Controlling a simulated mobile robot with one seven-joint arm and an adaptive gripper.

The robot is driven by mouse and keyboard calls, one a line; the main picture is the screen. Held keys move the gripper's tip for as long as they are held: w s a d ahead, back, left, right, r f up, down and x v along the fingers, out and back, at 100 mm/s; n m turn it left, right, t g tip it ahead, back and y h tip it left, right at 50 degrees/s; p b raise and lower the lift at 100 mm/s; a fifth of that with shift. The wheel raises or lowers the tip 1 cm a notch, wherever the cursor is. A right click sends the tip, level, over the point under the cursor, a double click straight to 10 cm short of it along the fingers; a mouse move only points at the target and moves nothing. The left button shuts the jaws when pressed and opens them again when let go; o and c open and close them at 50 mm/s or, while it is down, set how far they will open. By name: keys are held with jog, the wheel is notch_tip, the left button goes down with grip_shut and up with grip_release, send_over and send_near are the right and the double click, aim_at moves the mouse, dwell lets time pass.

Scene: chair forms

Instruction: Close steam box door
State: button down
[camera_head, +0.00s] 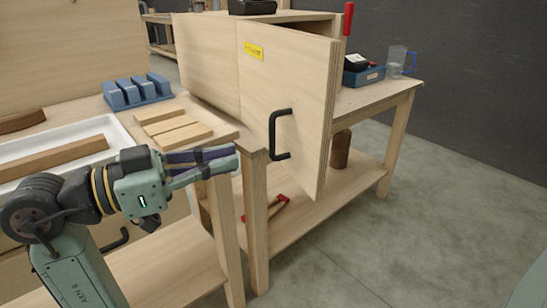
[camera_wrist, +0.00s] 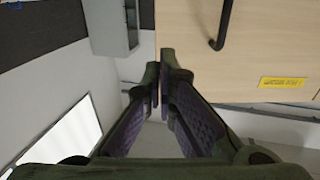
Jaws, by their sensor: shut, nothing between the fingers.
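The steam box (camera_head: 205,62) is a pale wooden box on a wooden table. Its door (camera_head: 300,75) stands open, swung out past the table's front edge, with a yellow label (camera_head: 253,51) and a black bar handle (camera_head: 274,135). In the wrist view the door (camera_wrist: 262,50) fills the upper right, with part of the handle (camera_wrist: 226,22) at the top. My gripper (camera_head: 237,157) is shut and empty, left of and slightly below the handle, apart from it. The wrist view shows its fingers (camera_wrist: 160,70) together near the door's edge. The box's inside is hidden.
A left bench holds a white tray (camera_head: 122,134), wooden strips (camera_head: 172,124) and a blue block rack (camera_head: 137,92). Right of the door, the table (camera_head: 375,97) carries a blue bin (camera_head: 363,76) and a clear jug (camera_head: 396,60). The floor (camera_head: 400,235) at front right is clear.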

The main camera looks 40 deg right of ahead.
aim_at(318, 138)
jog(key=d+p, duration=0.1)
jog(key=d, duration=0.3)
jog(key=s+d+p, duration=0.1)
jog(key=d, duration=0.4)
jog(key=s+d, duration=0.1)
jog(key=d, duration=0.4)
jog(key=shift+s+p, duration=0.2)
jog(key=shift+p, duration=0.2)
